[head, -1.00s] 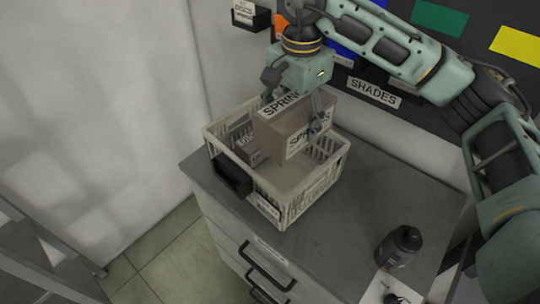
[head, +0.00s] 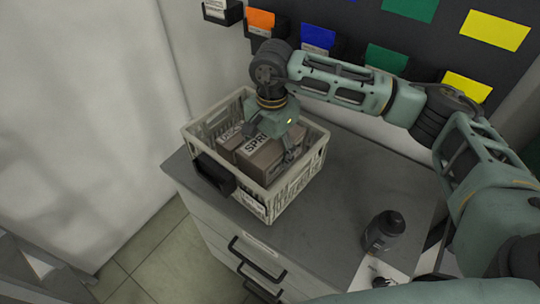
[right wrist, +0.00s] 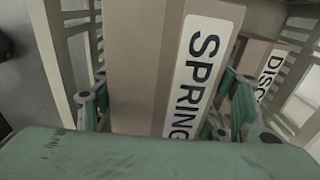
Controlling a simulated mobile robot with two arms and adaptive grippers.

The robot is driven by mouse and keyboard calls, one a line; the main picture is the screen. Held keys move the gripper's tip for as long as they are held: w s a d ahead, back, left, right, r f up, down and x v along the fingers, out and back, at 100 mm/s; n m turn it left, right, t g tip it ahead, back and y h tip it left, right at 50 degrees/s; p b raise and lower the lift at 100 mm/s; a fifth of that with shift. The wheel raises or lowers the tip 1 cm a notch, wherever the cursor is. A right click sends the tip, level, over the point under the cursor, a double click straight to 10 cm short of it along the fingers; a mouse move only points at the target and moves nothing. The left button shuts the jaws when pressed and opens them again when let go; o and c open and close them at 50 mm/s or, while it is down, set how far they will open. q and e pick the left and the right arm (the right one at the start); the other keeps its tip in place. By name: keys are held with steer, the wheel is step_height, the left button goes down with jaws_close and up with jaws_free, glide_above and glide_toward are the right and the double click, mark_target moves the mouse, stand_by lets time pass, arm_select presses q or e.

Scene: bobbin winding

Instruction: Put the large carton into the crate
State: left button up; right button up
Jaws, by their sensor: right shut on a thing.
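The large carton is a brown box with a white SPRINGS label (head: 264,153); it sits low inside the cream slatted crate (head: 277,198), below the rim. My right gripper (head: 273,147) reaches down into the crate and is shut on the carton, its fingers on two opposite sides. In the right wrist view the carton (right wrist: 135,65) fills the middle between the fingers. Whether its bottom touches the crate floor is hidden. My left gripper is not in view.
A smaller brown carton (head: 229,136) is in the crate beside the large one; its label shows in the right wrist view (right wrist: 273,68). A dark bottle (head: 384,231) stands on the grey cabinet top (head: 340,190). Coloured cards and bins line the wall behind.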

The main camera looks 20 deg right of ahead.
step_height(320, 180, down, 4)
steer(key=shift+r+p, duration=0.2)
steer(key=shift+p, duration=0.5)
steer(key=shift+f, duration=0.1)
steer(key=shift+f+b, duration=0.25)
steer(key=shift+b, duration=0.15)
steer(key=shift+f+b, duration=0.4)
steer(key=shift+b, duration=0.15)
steer(key=o, duration=1.7)
steer(key=shift+r, duration=0.1)
